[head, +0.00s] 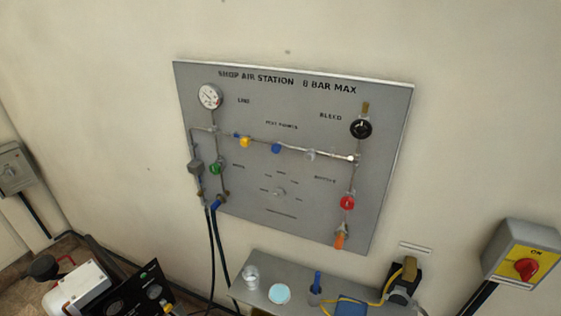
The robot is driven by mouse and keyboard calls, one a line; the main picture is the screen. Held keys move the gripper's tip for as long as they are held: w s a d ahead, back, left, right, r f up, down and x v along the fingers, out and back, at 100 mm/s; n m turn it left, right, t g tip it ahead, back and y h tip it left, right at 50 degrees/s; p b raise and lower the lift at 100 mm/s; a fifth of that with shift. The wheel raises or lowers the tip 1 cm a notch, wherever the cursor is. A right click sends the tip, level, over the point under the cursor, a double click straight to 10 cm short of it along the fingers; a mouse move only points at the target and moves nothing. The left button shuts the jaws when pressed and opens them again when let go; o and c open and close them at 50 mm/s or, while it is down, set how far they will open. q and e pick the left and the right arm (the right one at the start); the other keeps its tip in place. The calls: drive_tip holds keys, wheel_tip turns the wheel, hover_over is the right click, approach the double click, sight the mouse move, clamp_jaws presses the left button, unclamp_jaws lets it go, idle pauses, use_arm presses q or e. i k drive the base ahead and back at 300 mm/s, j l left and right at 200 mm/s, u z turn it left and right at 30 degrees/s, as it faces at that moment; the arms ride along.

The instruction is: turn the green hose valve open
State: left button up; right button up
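The green hose valve (215,168) is a small green knob on the left side of the grey wall panel (300,225), which is headed "SHOP AIR STATION 8 BAR MAX". It sits on a vertical pipe below the round white gauge (209,96). A blue fitting (218,203) and dark hoses (212,245) hang below it. The knob is too small to tell its turned position. Neither of my grippers shows in the head view.
The panel also carries a black knob (361,129), a red knob (347,202), a yellow knob (245,142) and a blue knob (276,148). A grey shelf (262,298) with small items juts out below. A yellow switch box (522,255) is at right.

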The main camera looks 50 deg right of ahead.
sight(215, 168)
drive_tip(key=z, duration=1.55)
